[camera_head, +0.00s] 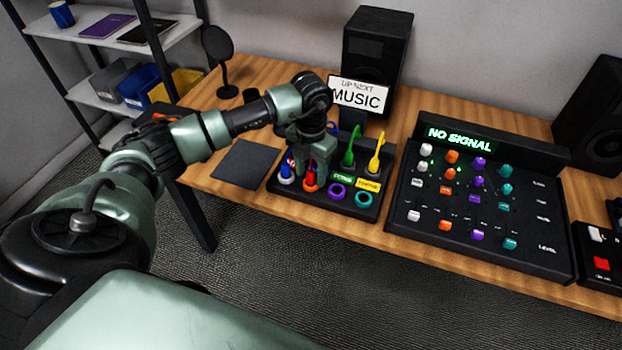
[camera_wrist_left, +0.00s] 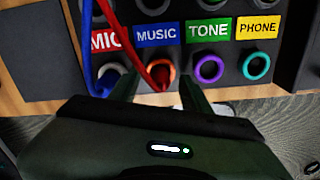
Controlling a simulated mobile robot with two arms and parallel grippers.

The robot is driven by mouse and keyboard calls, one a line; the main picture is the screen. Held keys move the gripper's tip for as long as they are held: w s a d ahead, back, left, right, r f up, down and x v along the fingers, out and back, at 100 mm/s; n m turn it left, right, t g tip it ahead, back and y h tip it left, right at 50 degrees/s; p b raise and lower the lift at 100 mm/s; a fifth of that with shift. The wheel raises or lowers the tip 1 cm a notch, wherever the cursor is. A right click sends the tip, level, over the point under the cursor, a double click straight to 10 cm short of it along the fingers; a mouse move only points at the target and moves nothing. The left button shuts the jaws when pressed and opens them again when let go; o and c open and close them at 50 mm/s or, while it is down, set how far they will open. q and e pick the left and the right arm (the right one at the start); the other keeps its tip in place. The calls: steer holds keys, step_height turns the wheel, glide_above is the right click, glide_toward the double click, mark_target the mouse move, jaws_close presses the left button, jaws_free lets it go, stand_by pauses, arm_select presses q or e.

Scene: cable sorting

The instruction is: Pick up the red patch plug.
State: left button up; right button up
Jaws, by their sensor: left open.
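The red patch plug (camera_head: 310,184) sits in the orange-ringed socket in the front row of the black patch panel (camera_head: 353,208). In the left wrist view the red plug (camera_wrist_left: 161,76) stands below the blue MUSIC label (camera_wrist_left: 157,34), its red cable rising up and left. My left gripper (camera_wrist_left: 160,90) is open, with one finger on either side of the plug. In the head view the left gripper (camera_head: 312,168) is over the plug from above and hides its upper part. I cannot tell whether the fingers touch it. My right gripper is not in view.
A blue plug (camera_head: 286,171) is close by on the left. Green (camera_head: 348,158) and yellow (camera_head: 376,162) plugs stand in the back row. Purple (camera_head: 337,192) and teal (camera_head: 362,199) sockets are empty. A MUSIC sign (camera_head: 358,97) and speaker (camera_head: 376,45) stand behind; a mixer (camera_head: 480,235) is right.

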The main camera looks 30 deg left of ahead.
arm_select(q)
jaws_close()
steer(key=shift+r, duration=0.1)
